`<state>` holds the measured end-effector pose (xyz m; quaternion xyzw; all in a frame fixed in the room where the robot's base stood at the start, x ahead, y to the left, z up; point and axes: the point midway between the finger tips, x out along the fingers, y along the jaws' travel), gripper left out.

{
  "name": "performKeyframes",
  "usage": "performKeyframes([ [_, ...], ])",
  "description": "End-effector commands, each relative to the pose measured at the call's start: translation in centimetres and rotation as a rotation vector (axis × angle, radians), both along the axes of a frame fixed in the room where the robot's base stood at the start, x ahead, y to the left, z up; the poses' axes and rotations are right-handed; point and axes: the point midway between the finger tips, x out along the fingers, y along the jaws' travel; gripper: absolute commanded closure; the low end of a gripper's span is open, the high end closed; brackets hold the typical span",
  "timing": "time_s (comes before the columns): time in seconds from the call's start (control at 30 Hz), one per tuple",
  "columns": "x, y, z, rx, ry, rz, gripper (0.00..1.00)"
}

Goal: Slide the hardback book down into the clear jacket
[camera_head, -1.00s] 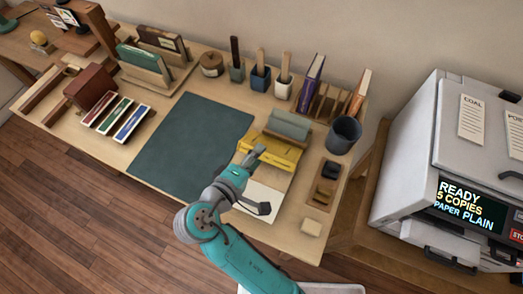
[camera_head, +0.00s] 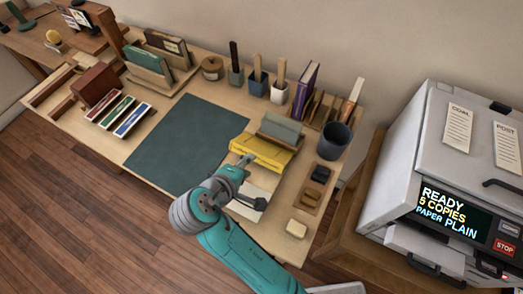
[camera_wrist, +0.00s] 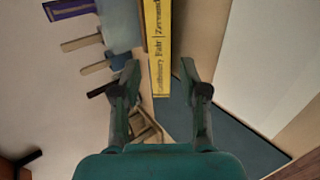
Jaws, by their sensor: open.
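The yellow hardback book (camera_head: 262,153) lies on the desk right of the dark green mat, in front of a grey-blue upright piece. In the wrist view its yellow spine with black lettering (camera_wrist: 157,50) runs between my fingers, with a gap on each side. My gripper (camera_head: 249,159) is open at the near edge of the book; its two fingers also show in the wrist view (camera_wrist: 158,72). The grey-blue piece (camera_head: 282,127) stands in a wooden holder behind the book. I cannot tell whether it is the clear jacket.
The dark green mat (camera_head: 187,145) is bare. A dark cup (camera_head: 334,142), a tray with dark blocks (camera_head: 316,188) and a cream block (camera_head: 297,228) are to the right. A pale sheet (camera_head: 252,199) lies under my arm. A grey copier (camera_head: 440,170) stands at the far right.

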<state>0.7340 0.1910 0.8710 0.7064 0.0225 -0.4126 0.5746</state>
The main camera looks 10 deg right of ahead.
Motion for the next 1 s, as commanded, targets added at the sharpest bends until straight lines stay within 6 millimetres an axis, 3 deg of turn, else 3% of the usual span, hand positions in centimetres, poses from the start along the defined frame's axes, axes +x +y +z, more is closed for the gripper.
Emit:
performKeyframes([
  [0.6,4.0,-3.0,-3.8,-0.001,0.000,-0.001,0.56],
  [0.9,4.3,-3.2,-4.0,0.001,-0.002,0.000,0.56],
  [1.0,4.3,-3.2,-4.0,0.000,-0.001,0.001,0.79],
])
